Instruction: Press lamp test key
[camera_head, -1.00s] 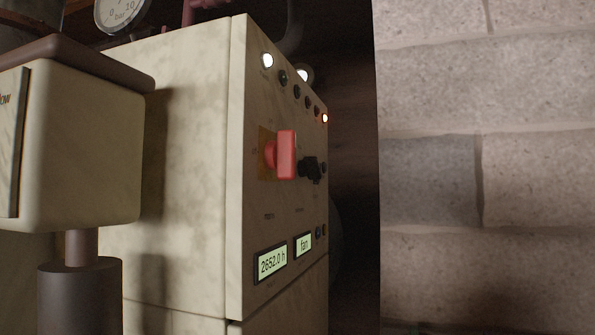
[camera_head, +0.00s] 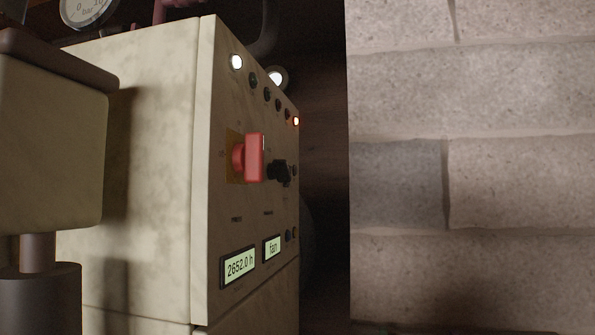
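A beige control cabinet (camera_head: 155,160) stands left of centre, its control face seen at a steep angle. On that face are a red handle (camera_head: 254,158) on a yellowish plate, a black rotary knob (camera_head: 280,172) and two lit displays reading "2652.0 h" (camera_head: 239,266) and "fan" (camera_head: 271,248). A row of lamps runs along the top: a white lit one (camera_head: 236,62), several dark ones and an orange lit one (camera_head: 296,121). Small buttons (camera_head: 291,235) sit beside the "fan" display. I cannot read which is the lamp test key. Neither gripper is in view.
A beige box (camera_head: 50,145) on a dark post (camera_head: 40,295) stands at the left, in front of the cabinet. A pressure gauge (camera_head: 85,10) shows at the top left. A block wall (camera_head: 470,180) fills the right, with a dark gap between it and the cabinet.

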